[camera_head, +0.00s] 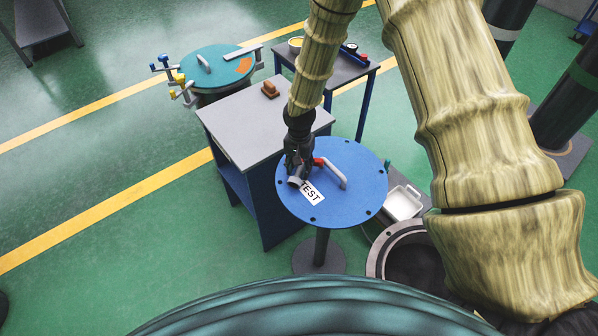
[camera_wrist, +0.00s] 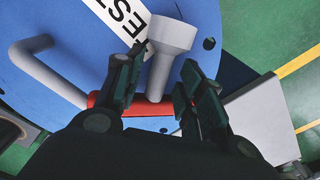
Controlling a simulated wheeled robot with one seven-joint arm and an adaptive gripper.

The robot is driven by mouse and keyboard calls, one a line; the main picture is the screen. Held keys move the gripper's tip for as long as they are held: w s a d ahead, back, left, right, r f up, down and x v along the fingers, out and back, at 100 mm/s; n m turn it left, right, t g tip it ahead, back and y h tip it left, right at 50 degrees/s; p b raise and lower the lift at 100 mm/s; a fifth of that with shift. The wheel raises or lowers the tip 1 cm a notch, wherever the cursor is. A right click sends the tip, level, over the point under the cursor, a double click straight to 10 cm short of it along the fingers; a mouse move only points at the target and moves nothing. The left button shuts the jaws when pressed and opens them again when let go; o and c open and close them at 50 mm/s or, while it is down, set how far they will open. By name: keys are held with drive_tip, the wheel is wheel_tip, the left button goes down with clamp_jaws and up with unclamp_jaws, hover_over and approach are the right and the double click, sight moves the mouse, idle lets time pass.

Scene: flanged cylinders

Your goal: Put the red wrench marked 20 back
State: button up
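The wrench has a red bar and a grey shaft with a wide grey socket end. In the wrist view its grey part (camera_wrist: 160,72) stands out from the red bar (camera_wrist: 105,101). In the head view the red part (camera_head: 319,161) and grey end (camera_head: 296,181) show beside my gripper, over the blue round lid (camera_head: 352,205). My gripper (camera_head: 299,166) is low over the lid. In the wrist view its two fingers (camera_wrist: 163,75) are apart, on either side of the grey shaft, with a gap at the right finger. No number 20 is readable.
A teal-lidded vessel (camera_head: 215,68) and small table (camera_head: 345,68) are behind. A white tray (camera_head: 402,203) lies right.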

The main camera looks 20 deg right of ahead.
sight(299, 173)
drive_tip(key=r+b, duration=0.2)
drive_tip(key=r, duration=0.1)
drive_tip(key=shift+s+a, duration=0.15)
drive_tip(key=shift+a, duration=0.25)
wheel_tip(299, 173, up, 5)
drive_tip(key=shift+r+b, duration=0.2)
drive_tip(key=shift+b, duration=0.4)
drive_tip(key=shift+o, duration=0.5)
drive_tip(key=shift+r, duration=0.15)
drive_tip(key=shift+s, duration=0.2)
drive_tip(key=shift+s+r+b, duration=0.15)
drive_tip(key=shift+s+b, duration=0.05)
drive_tip(key=shift+b, duration=0.45)
drive_tip(key=shift+d+r, duration=0.1)
drive_tip(key=shift+r, duration=0.1)
